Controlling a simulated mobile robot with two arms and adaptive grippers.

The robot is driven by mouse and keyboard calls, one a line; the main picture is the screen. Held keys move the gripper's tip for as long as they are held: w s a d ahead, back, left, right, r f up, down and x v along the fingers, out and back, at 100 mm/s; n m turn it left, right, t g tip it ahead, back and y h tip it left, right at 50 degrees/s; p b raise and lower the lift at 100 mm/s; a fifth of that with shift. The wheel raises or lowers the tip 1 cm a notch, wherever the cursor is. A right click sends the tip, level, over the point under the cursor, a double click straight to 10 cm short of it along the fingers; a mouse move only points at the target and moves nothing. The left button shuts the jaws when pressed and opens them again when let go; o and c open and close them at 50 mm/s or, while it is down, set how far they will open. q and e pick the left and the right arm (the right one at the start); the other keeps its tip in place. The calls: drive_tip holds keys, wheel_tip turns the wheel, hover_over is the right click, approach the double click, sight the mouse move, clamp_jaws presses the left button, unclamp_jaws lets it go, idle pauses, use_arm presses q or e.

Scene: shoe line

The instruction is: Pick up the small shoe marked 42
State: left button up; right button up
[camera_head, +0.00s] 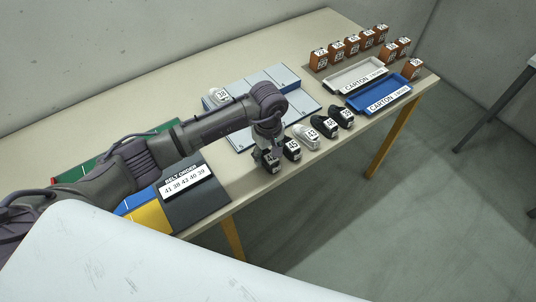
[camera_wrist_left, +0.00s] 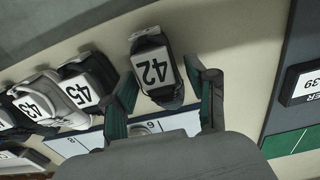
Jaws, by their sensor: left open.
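The small dark shoe marked 42 (camera_wrist_left: 154,68) stands between my left gripper's two fingers in the left wrist view, its white number label clearly readable. In the head view the dark shoe (camera_head: 271,168) is at the left end of the shoe row, near the table's front edge, partly covered by the gripper. My left gripper (camera_head: 267,150) is open and low around it. In the wrist view the open fingers (camera_wrist_left: 164,84) lie one on each side of the shoe; I cannot tell whether either touches it. My right gripper is not in view.
A dark shoe marked 45 (camera_wrist_left: 80,90) is close beside the left finger, then a grey one marked 43 (camera_wrist_left: 36,100). A belt order sign (camera_head: 184,180) lies left. A white carton tray (camera_head: 352,75), a blue one (camera_head: 378,93) and several brown boxes (camera_head: 352,45) stand right.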

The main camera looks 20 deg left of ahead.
use_arm(q)
drive_tip(key=shift+f, duration=0.75)
drive_tip(key=c, duration=0.9)
